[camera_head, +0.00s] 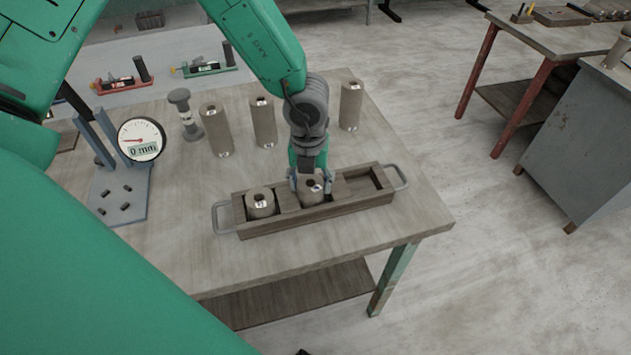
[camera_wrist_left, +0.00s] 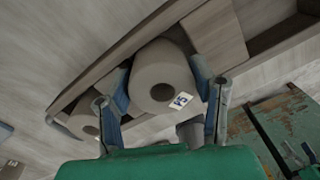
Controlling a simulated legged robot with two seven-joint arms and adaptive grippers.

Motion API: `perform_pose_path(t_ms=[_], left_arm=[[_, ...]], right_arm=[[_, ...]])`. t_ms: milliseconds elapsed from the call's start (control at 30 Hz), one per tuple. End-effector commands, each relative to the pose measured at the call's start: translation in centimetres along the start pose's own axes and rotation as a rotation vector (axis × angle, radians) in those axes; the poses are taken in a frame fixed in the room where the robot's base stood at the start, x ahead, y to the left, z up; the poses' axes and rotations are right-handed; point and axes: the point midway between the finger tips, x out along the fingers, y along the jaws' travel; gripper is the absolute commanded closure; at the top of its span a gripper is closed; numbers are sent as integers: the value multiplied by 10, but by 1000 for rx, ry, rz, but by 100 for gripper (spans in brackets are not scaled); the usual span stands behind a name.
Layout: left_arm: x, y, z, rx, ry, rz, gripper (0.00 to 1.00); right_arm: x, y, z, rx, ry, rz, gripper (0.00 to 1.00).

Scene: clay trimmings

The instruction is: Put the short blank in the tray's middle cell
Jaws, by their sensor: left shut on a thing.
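The wooden tray (camera_head: 275,226) with metal end handles lies on the table and has three cells in a row. My left gripper (camera_head: 311,184) is at the middle cell, shut on a grey cylindrical blank (camera_head: 312,195) with a hole in its top and a small label. That blank stands in or just over the middle cell; its lower end is hidden. It also shows between the fingers in the left wrist view (camera_wrist_left: 160,76). Another short blank (camera_head: 260,203) stands in the left cell, and the right cell (camera_head: 366,182) is empty.
Three taller blanks (camera_head: 216,130) (camera_head: 263,122) (camera_head: 351,106) stand behind the tray. A dial gauge (camera_head: 141,139) on a plate with pegs is at the left, beside a small grey post (camera_head: 185,113). The table front right of the tray is clear.

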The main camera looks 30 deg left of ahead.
Motion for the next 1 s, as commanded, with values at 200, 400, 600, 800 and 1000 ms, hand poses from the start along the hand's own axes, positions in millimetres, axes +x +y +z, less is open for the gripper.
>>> perform_pose_path(t_ms=[200, 400, 600, 800, 1000], left_arm=[[-2, -4, -1, 1, -2, 4, 25], [-2, -6, -3, 2, -4, 7, 25], [-10, -3, 0, -2, -2, 3, 25], [-48, -3, 1, -1, -4, -3, 25], [-90, -5, 0, -1, -3, 1, 25]], right_arm=[[0, 0, 0, -1, 0, 0, 25], [0, 0, 0, 0, 0, 0, 25], [-1, 0, 3, 0, 2, 0, 25], [-2, -2, 2, 0, 3, 2, 25], [-1, 0, 2, 0, 3, 0, 25]])
